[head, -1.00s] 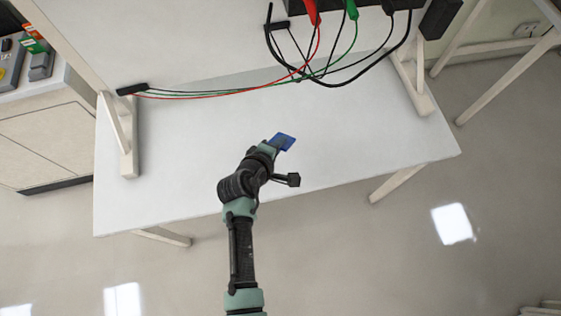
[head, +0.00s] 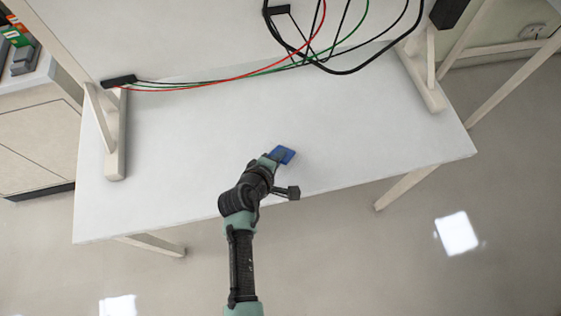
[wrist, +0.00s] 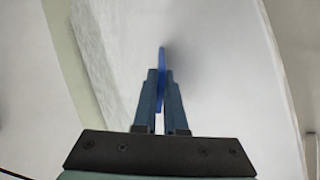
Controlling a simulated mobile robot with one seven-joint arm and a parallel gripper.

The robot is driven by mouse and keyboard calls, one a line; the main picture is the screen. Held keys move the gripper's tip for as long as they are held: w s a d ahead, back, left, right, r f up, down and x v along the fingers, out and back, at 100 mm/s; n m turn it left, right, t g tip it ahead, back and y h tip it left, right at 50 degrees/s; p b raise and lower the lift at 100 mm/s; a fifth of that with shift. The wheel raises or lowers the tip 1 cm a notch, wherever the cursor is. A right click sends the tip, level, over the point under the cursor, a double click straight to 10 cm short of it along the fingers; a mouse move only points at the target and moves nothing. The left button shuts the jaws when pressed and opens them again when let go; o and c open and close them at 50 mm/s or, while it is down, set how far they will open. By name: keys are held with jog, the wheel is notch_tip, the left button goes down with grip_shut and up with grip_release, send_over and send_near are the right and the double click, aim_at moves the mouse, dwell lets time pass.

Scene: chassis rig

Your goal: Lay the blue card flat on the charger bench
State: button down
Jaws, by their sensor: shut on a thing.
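The blue card (head: 283,154) is at the end of my arm, over the white top of the charger bench (head: 180,150) in the head view. My gripper (head: 270,161) is shut on the card. In the wrist view, the card (wrist: 162,75) shows edge-on as a thin blue strip between the fingers of my gripper (wrist: 161,95), sticking out past their tips. A soft shadow lies beside it on the white surface. I cannot tell whether the card touches the bench top.
Red, green and black cables (head: 240,75) hang across the back of the bench, with a black connector (head: 118,81) at the left. Wooden supports stand at left (head: 115,140) and right (head: 420,75). The bench top around the card is clear.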

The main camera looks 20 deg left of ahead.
jog(key=c, duration=1.1)
grip_release()
jog(key=shift+c, duration=0.2)
jog(key=p+v, duration=0.5)
jog(key=v, duration=0.1)
jog(key=shift+s+r, duration=0.2)
jog(key=shift+r, duration=0.15)
jog(key=shift+s+a+r+p, duration=0.1)
jog(key=shift+s+r+p, duration=0.25)
jog(key=shift+s+p, duration=0.25)
notch_tip(320, 180, up, 8)
jog(key=s+p, duration=0.2)
jog(key=p, duration=0.5)
jog(key=shift+s+p, duration=0.15)
jog(key=shift+p, duration=0.2)
